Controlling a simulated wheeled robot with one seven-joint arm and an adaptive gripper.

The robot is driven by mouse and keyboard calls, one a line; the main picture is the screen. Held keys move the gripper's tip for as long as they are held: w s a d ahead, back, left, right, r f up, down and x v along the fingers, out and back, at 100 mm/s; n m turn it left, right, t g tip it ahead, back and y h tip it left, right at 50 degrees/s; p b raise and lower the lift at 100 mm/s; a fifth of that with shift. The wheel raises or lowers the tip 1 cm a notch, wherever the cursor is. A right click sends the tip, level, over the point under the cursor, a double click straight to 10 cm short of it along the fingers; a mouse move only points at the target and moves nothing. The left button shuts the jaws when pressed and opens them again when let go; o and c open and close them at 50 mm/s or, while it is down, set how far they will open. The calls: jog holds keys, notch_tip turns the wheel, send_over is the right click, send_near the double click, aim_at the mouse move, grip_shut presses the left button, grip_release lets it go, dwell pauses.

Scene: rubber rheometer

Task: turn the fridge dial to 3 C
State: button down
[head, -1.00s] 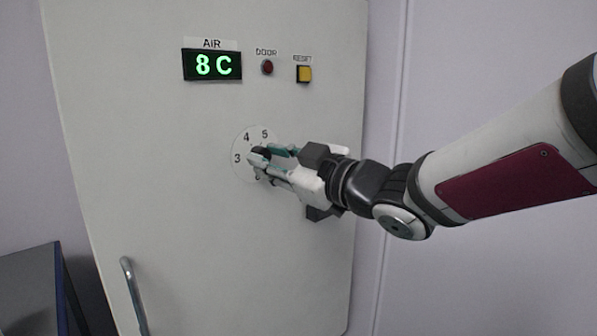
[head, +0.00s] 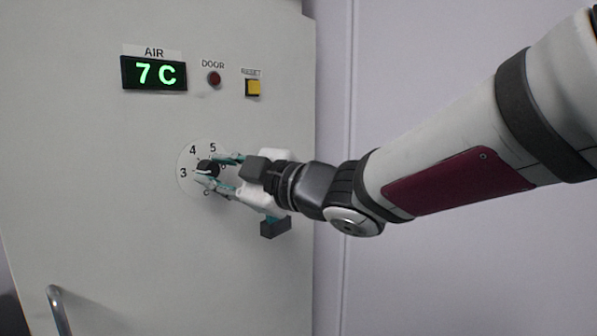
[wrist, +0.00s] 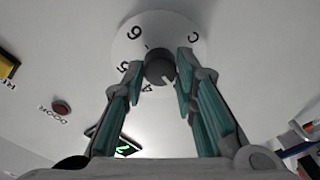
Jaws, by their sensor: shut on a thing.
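The fridge dial is a round white plate (head: 186,160) with a dark knob (head: 208,167) at its middle. The numbers 3, 4 and 5 show in the head view; my fingers cover part of the right side. My gripper (head: 216,169) is shut on the knob, one finger on each side, as the wrist view also shows (wrist: 161,62). The knob's white mark points left, at or close to the 3, in the head view. In the wrist view it lies past the 4, and the 3 is hidden behind a finger. The green air display (head: 154,74) reads 7 C.
A red door lamp (head: 214,79) and a yellow reset button (head: 253,88) sit above the dial. A metal handle (head: 59,310) stands out from the fridge door at lower left. A bare wall is to the right.

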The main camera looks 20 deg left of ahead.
jog(key=shift+f, duration=0.1)
jog(key=c, duration=1.3)
grip_release()
jog(key=v, duration=1.2)
